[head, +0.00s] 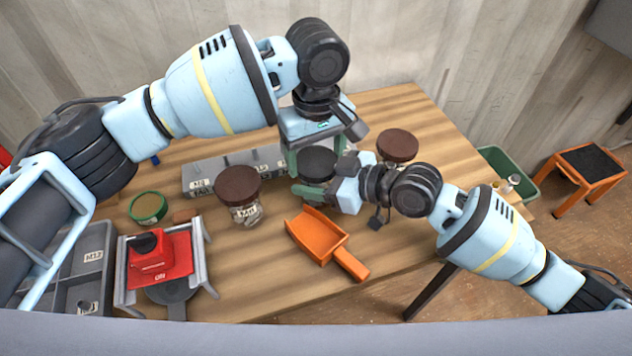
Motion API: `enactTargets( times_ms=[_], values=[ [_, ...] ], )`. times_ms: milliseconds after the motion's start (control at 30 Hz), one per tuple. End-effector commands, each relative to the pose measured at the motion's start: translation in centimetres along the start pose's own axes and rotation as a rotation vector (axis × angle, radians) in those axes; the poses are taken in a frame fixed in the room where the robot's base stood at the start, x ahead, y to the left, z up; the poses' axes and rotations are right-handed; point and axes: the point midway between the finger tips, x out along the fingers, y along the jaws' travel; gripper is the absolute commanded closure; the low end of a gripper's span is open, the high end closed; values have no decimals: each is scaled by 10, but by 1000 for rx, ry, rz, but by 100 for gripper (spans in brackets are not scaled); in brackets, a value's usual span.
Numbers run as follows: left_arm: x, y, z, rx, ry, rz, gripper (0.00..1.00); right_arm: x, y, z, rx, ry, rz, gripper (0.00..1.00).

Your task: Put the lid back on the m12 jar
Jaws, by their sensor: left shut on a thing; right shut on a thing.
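My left gripper (317,162) reaches down from above, its green fingers on either side of a dark round lid (318,159), and is shut on it. My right gripper (314,192) comes in from the right just below the lid, shut on what seems to be the m12 jar. The jar's body is hidden behind the grippers, so I cannot tell whether the lid touches its rim. Another jar with a brown lid (238,184) stands to the left, and a third brown-lidded jar (398,146) stands to the right, behind my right arm.
An orange scoop (318,238) lies in front of the grippers. A red scale (160,262), a round green-rimmed tin (148,207) and grey bins (85,268) labelled M12 are at left. A grey labelled rack (200,174) stands behind. A green bin (520,185) is at right.

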Motion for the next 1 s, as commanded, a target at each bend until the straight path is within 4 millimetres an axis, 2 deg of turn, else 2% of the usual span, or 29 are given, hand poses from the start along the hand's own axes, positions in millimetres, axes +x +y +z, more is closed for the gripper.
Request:
enactTargets(
  times_ms=[333,367,500,800,1000],
  values=[
    [0,-1,0,42,-1,-3,55,0,1,0,0,0,2,100],
    [0,-1,0,42,-1,-3,25,0,1,0,0,0,2,100],
    [0,0,0,41,-1,-2,6,0,1,0,0,0,2,100],
    [-2,0,0,41,0,1,6,0,0,0,0,0,0,100],
    [-20,1,1,43,0,5,6,0,-1,0,0,0,-1,100]
  ],
)
